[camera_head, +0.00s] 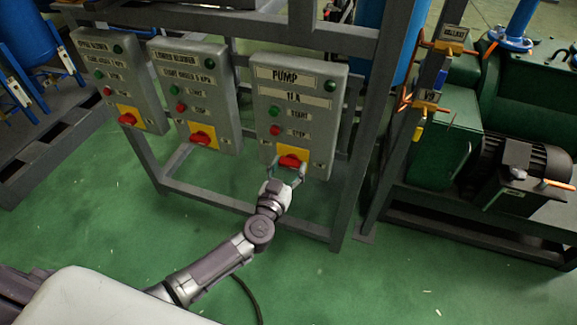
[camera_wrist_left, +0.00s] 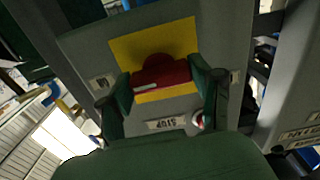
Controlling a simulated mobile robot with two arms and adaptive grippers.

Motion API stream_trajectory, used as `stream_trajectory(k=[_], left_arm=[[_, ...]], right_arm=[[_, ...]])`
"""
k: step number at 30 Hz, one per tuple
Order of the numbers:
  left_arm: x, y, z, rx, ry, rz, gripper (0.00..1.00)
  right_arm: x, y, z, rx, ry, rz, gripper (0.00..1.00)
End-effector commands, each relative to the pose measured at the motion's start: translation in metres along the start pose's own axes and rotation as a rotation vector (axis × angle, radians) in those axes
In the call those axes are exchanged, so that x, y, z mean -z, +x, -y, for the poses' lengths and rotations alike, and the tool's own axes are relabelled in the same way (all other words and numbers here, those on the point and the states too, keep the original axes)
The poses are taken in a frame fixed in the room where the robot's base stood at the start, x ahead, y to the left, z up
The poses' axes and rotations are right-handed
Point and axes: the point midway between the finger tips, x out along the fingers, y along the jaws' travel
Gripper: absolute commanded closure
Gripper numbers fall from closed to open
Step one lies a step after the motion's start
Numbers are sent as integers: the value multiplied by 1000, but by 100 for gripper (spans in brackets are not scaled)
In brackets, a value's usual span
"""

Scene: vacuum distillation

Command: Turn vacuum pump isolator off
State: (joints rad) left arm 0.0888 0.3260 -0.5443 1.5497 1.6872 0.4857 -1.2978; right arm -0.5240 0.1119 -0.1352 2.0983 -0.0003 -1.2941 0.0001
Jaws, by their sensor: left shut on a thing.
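The pump control box (camera_head: 301,93) is a grey panel labelled "PUMP" on the right of a row of three. Its isolator, a red rotary knob (camera_head: 290,161) on a yellow plate, sits near the panel's bottom. My left gripper (camera_head: 288,170) reaches it from below and is shut on the knob. In the left wrist view the red knob (camera_wrist_left: 162,72) lies between the two dark green fingers, in front of the yellow plate (camera_wrist_left: 187,35). A "STOP" label (camera_wrist_left: 166,123) shows just below it. My right gripper is not in view.
Two similar boxes (camera_head: 195,95) (camera_head: 118,80) with red knobs stand to the left on the same grey frame (camera_head: 200,197). A green pump with a dark motor (camera_head: 515,165) stands right. Orange-handled valves (camera_head: 425,97) are beside the frame post. Green floor (camera_head: 370,285) is open in front.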

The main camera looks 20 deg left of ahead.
Motion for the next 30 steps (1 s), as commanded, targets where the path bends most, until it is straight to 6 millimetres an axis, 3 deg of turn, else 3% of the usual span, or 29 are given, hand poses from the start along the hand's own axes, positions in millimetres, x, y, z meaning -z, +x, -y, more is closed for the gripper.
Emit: stream_trajectory(k=[15, 30], left_arm=[[0, -1, -1, 0, -385, 4, 70], [-1, -1, 0, 2, -862, 2, 70]], right_arm=[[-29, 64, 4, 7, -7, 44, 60], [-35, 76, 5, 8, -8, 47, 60]])
